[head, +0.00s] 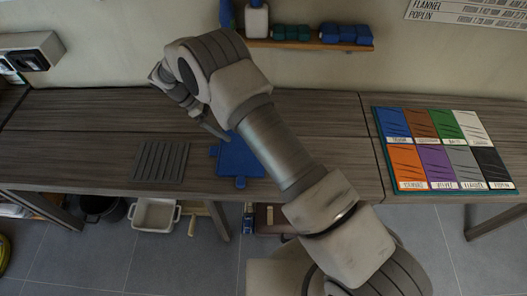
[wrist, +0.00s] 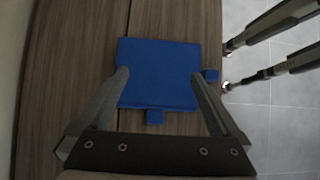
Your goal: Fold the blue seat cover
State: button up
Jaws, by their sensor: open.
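The blue seat cover (head: 240,160) lies flat on the wooden table, with small tabs at its edges; my arm hides part of it in the head view. In the wrist view the blue seat cover (wrist: 160,72) is a near-square panel with one tab at the lower edge and one at the right. My gripper (wrist: 158,75) is open, its two fingers seen over the left and right sides of the cover. I cannot tell whether the fingertips touch the cloth.
A grey slatted mat (head: 160,160) lies on the table left of the cover. A colour swatch board (head: 440,150) lies at the right. A shelf (head: 310,45) with rolled cloths and a bottle is on the wall behind. The table's front edge (head: 330,195) is close to the cover.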

notch_tip(320, 180, up, 7)
jog(key=p, duration=0.3)
dwell(0.6)
dwell(0.4)
